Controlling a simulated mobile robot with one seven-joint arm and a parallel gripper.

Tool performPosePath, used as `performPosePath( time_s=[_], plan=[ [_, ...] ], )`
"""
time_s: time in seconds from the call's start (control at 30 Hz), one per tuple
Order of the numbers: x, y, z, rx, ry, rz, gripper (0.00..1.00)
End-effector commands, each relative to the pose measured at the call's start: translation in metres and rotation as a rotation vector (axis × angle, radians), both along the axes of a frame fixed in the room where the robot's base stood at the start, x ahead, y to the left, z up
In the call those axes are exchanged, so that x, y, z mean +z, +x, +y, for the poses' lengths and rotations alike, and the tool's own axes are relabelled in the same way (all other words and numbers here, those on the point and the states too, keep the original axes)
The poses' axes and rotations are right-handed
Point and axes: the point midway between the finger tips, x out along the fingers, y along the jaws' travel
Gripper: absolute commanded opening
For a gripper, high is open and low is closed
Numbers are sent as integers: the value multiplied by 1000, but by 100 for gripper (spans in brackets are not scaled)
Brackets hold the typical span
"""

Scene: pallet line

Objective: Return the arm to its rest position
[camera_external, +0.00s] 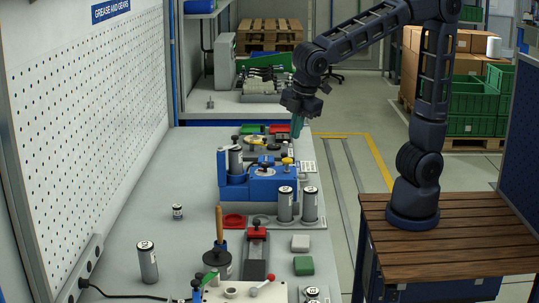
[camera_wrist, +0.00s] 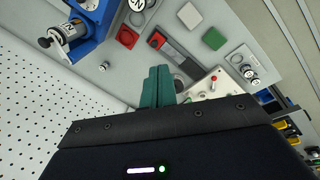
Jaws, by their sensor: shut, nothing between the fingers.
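My arm stands on a wooden-topped base at the right of the external view and arches over to the left. My gripper (camera_external: 297,126) hangs at its end, fingers down, above the right edge of the bench near the blue fixture (camera_external: 262,184). In the wrist view the green fingers of my gripper (camera_wrist: 158,72) lie together, with nothing between them. They are apart from the bench surface. The fingertips point towards the grey and red parts on the bench.
The grey bench (camera_external: 150,212) holds several silver cylinders, a grey block with a red top (camera_external: 256,254), a green pad (camera_external: 304,265) and a white pad (camera_external: 300,243). A perforated panel (camera_external: 85,130) walls the left. Green crates (camera_external: 473,97) stand behind my arm.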

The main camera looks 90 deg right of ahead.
Motion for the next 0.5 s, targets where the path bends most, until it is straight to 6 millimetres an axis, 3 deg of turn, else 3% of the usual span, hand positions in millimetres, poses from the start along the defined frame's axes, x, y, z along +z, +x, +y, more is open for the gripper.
performPosePath(
  time_s=[0.2,0.5],
  plan=[
    [14,-41,-60,-200,73,-61,0],
    [16,-103,-123,-466,178,-141,0]
  ],
)
